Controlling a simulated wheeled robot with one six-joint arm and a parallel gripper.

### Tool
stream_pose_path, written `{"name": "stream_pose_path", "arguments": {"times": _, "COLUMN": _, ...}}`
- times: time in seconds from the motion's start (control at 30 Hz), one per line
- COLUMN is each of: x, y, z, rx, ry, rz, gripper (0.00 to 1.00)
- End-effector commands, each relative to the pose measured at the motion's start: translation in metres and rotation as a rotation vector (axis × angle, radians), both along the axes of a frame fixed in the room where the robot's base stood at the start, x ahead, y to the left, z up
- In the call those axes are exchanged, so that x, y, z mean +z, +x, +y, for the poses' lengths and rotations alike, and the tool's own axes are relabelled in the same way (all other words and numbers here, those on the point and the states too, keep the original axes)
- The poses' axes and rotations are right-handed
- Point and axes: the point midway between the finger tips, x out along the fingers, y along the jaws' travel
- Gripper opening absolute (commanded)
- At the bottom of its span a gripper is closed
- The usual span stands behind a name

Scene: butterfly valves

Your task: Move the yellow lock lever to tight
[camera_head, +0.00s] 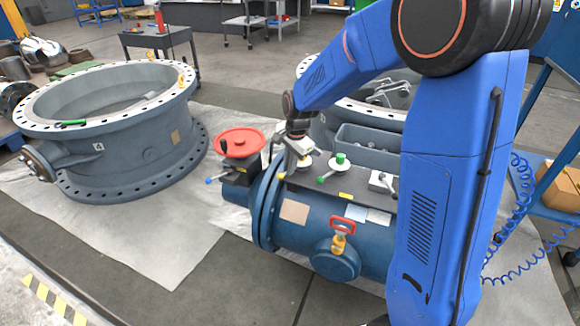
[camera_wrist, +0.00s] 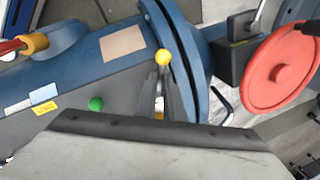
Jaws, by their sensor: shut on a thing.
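The yellow lock lever shows as a round yellow ball knob (camera_wrist: 163,57) in the wrist view, just beyond my gripper's dark fingertips (camera_wrist: 161,82). A small yellow patch shows lower down between the fingers. My gripper is shut on the lever; its grey body hides most of the lever and its base. In the head view my gripper (camera_head: 284,172) points down at the left part of the dark plate (camera_head: 350,196) on top of the blue valve body (camera_head: 300,236). The head view does not show clearly where the lever points. I cannot read any tight mark.
A red handwheel (camera_head: 242,142) stands left of my gripper. A green-knobbed lever (camera_head: 340,158) and a small grey lever (camera_head: 383,182) are to its right. A red handle (camera_head: 342,225) with a yellow collar is in front. A large flanged ring (camera_head: 110,130) stands at left.

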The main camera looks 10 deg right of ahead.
Motion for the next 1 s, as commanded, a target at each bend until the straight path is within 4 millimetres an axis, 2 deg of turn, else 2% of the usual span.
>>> {"name": "stream_pose_path", "arguments": {"times": 0.27, "x": 0.001, "y": 0.002, "z": 0.000, "rx": -0.002, "ry": 0.001, "rz": -0.005, "gripper": 0.00}}
{"name": "stream_pose_path", "arguments": {"times": 0.3, "x": 0.001, "y": 0.002, "z": 0.000, "rx": -0.002, "ry": 0.001, "rz": -0.005, "gripper": 0.13}}
{"name": "stream_pose_path", "arguments": {"times": 0.37, "x": 0.001, "y": 0.002, "z": 0.000, "rx": -0.001, "ry": 0.002, "rz": -0.005, "gripper": 0.27}}
{"name": "stream_pose_path", "arguments": {"times": 0.77, "x": 0.006, "y": 0.000, "z": 0.000, "rx": 0.000, "ry": 0.001, "rz": -0.004, "gripper": 0.27}}
{"name": "stream_pose_path", "arguments": {"times": 0.87, "x": 0.017, "y": -0.001, "z": -0.001, "rx": 0.000, "ry": 0.001, "rz": -0.005, "gripper": 0.27}}
{"name": "stream_pose_path", "arguments": {"times": 1.0, "x": 0.042, "y": -0.005, "z": -0.003, "rx": 0.000, "ry": 0.002, "rz": -0.007, "gripper": 0.27}}
